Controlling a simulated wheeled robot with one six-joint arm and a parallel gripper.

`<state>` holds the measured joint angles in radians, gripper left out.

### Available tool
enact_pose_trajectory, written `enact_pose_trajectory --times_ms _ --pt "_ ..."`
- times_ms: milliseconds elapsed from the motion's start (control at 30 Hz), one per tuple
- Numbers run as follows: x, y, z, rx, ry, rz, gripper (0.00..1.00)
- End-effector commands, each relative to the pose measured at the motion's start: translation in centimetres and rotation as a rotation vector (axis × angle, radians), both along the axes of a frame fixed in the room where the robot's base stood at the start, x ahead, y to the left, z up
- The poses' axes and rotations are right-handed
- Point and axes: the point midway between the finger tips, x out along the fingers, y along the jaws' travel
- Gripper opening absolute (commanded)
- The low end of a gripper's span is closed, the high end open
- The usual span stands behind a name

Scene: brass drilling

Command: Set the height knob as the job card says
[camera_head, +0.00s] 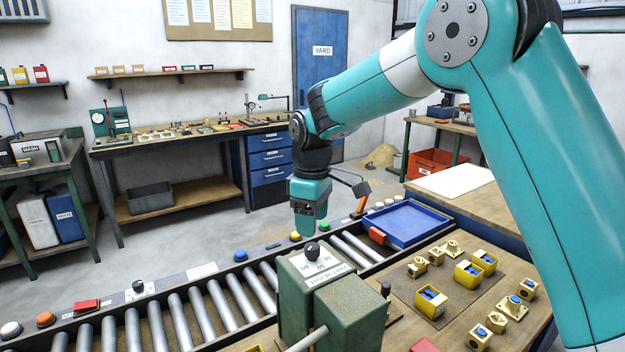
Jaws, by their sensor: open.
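The height knob (312,250) is a small black knob on a pale dial plate (318,266) on top of a green machine (345,310). The plate carries a few numbers and a label that look upside down from here; the exact setting of the knob is too small to read. My gripper (307,232) points down just above and slightly left of the knob in the picture. It is open and empty, and whether it touches the knob is not clear. No sheet can be surely told as the job card; papers hang on a board (218,18) at the back wall, their text unreadable.
A roller conveyor (205,310) with buttons along its rail runs behind the green machine. A blue tray (405,222) lies at its far end. Brass parts and yellow bins (432,302) stand on the wooden bench at right. A white sheet (453,181) lies farther back.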

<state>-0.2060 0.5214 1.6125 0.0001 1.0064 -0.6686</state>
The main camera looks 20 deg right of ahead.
Motion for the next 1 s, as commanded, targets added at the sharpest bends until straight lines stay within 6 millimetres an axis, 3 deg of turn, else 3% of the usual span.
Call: enact_pose_trajectory --times_ms 200,400,600,1000 --pt "0.1 0.0 5.6 0.001 -0.006 -0.001 0.61" --pt "0.1 0.0 9.3 0.000 -0.004 -0.001 0.61" --pt "0.0 0.0 10.8 0.000 -0.001 -0.001 0.61" --pt "0.0 0.0 10.9 -0.001 -0.001 -0.001 0.61"
